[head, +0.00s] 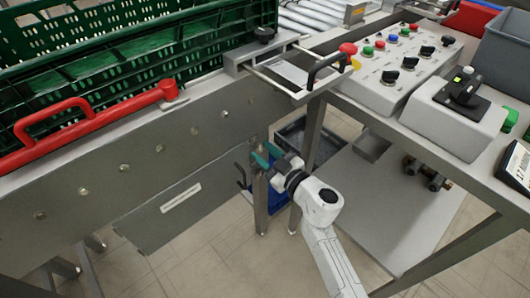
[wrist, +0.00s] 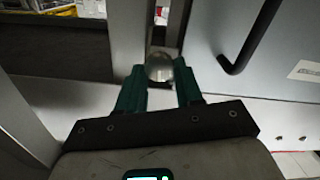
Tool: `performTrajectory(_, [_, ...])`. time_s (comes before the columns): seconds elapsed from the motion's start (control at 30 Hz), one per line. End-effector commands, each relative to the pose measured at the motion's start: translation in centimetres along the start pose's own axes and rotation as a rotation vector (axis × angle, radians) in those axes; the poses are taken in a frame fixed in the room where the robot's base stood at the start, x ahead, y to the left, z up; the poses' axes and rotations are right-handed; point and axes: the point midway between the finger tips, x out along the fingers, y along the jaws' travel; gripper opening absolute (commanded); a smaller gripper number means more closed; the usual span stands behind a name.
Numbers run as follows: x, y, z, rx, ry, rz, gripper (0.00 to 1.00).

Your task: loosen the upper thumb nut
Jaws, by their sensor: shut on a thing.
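A round, shiny metal thumb nut (wrist: 159,67) sits on a grey upright post, between the teal fingertips of my gripper (wrist: 157,82) in the wrist view. My gripper is shut on this nut, one finger on each side of its rim. In the head view my gripper (head: 265,156) reaches the top of the post (head: 261,202) below the conveyor's side panel, and the nut is hidden there by the fingers. Another small bright part (wrist: 162,15) shows further along the post in the wrist view; I cannot tell what it is.
A black handle (wrist: 255,42) is close beside the post. The conveyor side panel (head: 150,150) carries a red lever (head: 75,125), with green crates (head: 120,45) above. A control panel (head: 385,72) stands at right. Tiled floor is open below.

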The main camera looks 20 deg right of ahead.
Motion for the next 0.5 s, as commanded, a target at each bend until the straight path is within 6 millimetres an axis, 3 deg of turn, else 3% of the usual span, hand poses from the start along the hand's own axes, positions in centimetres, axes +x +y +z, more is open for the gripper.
performTrajectory(0.5, [-0.03, -0.15, 0.01, -0.453, -0.001, -0.001, 0.05])
